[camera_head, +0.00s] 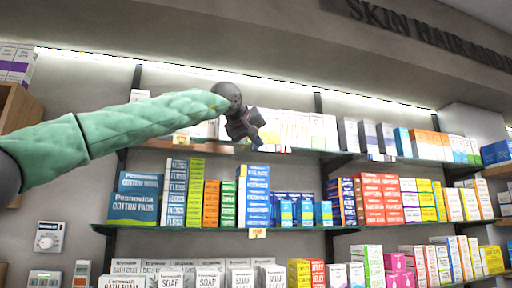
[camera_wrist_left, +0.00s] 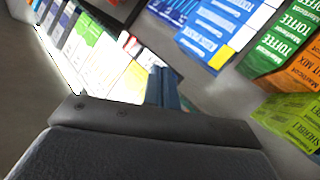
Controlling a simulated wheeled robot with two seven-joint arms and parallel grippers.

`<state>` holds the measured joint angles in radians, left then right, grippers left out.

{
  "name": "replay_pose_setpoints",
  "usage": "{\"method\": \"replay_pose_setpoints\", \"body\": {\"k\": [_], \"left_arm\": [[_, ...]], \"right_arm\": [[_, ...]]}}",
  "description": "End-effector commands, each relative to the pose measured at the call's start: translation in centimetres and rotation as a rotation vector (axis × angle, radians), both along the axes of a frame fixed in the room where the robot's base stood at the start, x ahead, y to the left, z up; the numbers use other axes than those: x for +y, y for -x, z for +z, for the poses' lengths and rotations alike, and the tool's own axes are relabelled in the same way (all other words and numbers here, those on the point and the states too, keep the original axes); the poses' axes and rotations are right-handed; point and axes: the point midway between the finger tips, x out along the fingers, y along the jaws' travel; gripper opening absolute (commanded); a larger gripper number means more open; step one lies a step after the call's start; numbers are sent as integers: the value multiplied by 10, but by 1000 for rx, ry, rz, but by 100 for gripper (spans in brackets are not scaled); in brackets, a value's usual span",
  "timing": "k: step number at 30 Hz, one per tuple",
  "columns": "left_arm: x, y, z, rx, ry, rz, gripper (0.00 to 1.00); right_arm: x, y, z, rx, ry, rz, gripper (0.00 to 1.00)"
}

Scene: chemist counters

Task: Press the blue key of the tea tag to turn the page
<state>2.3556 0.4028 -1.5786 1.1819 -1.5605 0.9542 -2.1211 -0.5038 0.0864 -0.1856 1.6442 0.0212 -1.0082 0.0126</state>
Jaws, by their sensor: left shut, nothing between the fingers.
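My left gripper (camera_head: 258,120) is in front of the upper shelf, at the end of my green-sleeved arm. Its fingers are shut and empty, and they also show in the left wrist view (camera_wrist_left: 162,88). A small orange-and-white tag (camera_head: 257,233) hangs on the middle shelf edge, below the gripper. A pale tag (camera_head: 381,157) is on the upper shelf edge to the right. The print on these tags is too small to tell which is the tea tag, and I cannot make out a blue key. My right gripper is out of view.
The upper shelf (camera_head: 343,156) carries rows of boxes, some behind my left gripper. The middle shelf (camera_head: 160,229) holds blue cotton pads boxes (camera_head: 137,198) and other coloured boxes. A white dial unit (camera_head: 48,236) is on the wall at lower left.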

Motion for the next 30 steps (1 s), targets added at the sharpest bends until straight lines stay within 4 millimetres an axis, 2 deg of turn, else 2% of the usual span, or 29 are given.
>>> {"method": "replay_pose_setpoints", "body": {"k": [30], "left_arm": [[3, -8, 0, 0, 0, 0, 0]], "right_arm": [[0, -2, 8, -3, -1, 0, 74]]}}
